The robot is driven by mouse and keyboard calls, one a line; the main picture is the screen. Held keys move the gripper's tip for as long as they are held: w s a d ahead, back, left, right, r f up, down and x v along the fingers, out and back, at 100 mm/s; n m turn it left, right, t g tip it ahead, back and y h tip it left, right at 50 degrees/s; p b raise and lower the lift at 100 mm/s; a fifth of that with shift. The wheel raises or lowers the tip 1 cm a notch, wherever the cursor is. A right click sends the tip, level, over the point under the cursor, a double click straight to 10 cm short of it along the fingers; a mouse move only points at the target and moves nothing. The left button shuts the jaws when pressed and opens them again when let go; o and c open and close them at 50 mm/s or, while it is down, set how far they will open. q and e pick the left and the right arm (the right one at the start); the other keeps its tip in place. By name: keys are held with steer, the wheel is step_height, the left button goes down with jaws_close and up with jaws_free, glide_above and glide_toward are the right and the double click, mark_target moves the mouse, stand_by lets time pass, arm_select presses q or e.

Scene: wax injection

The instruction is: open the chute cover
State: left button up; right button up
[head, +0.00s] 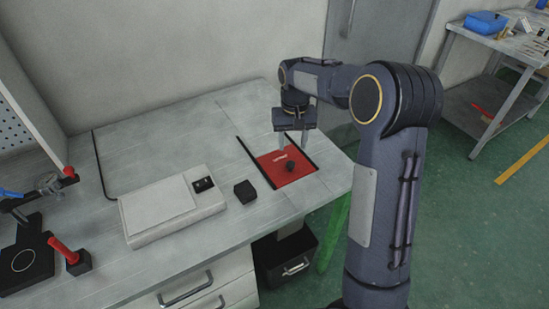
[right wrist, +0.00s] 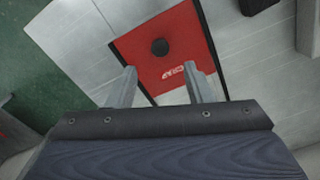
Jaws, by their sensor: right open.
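The chute cover is a red panel (head: 286,168) with a black knob (head: 290,165) and a small white label, lying flat between two black rails at the right end of the workbench. It looks shut. In the right wrist view the red cover (right wrist: 168,45) shows with its round black knob (right wrist: 160,46). My right gripper (head: 293,143) is above the cover's far part, pointing down, open and empty. In the right wrist view its two fingers (right wrist: 165,85) stand apart over the cover's label end, with the knob beyond them. My left gripper is not in view.
A small black block (head: 245,191) and a white flat device (head: 172,208) stand left of the cover on the workbench (head: 150,130). A red-handled tool (head: 66,252) is at the far left. A black bin (head: 286,262) sits below the bench's right end.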

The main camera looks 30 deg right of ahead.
mark_target(291, 163)
step_height(291, 163, down, 8)
steer(key=shift+w+r, duration=0.1)
stand_by(0.4)
jaws_close()
